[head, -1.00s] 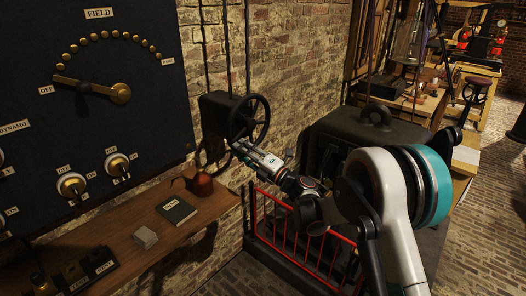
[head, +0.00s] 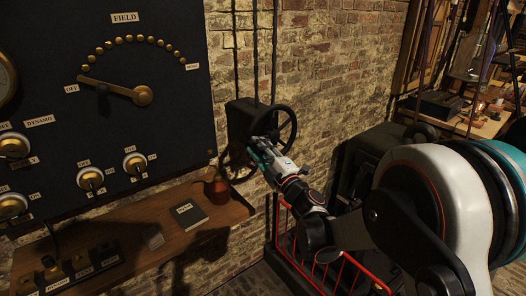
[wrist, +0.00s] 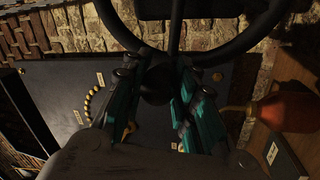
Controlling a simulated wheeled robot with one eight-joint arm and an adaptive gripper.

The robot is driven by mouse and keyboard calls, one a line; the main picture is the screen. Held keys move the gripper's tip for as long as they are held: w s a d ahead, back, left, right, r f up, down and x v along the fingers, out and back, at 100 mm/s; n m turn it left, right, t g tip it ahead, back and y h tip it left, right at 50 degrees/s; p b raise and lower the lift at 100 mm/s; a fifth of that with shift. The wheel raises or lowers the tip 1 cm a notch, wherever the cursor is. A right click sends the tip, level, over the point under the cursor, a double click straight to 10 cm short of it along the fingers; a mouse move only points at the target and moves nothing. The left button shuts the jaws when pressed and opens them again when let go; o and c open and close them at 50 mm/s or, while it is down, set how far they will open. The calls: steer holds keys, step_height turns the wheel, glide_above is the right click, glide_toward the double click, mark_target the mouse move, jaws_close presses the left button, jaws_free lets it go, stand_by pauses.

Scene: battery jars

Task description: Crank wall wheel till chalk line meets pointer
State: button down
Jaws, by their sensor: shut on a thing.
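The dark spoked wall wheel (head: 291,122) stands out from a dark box (head: 240,115) on the brick wall. My gripper (head: 256,146) is at the wheel's lower left in the head view and hides part of it. In the wrist view, the wheel's rim (wrist: 245,48) arcs across the top, and a spoke runs down to a dark round part between my two fingers (wrist: 157,88). My gripper is shut on the wheel; the exact part gripped is too dark to tell. I cannot make out a chalk line or pointer.
A black switch panel (head: 60,70) with brass knobs is left of the wheel. Below, a wooden shelf (head: 225,215) holds a reddish-brown jug (head: 217,188) and a dark book (head: 188,214). A red railing (head: 310,268) stands under my arm.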

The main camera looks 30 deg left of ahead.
stand_by(0.3)
steer(key=c, duration=1.2)
jaws_free()
steer(key=shift+a, duration=0.1)
steer(key=shift+c, duration=0.2)
glide_toward(258, 118)
steer(key=a+r, duration=0.2)
steer(key=s+a+r, duration=0.1)
steer(key=a+r, duration=0.2)
steer(key=shift+a, duration=0.15)
steer(key=shift+s, duration=0.1)
steer(key=shift+f, duration=0.1)
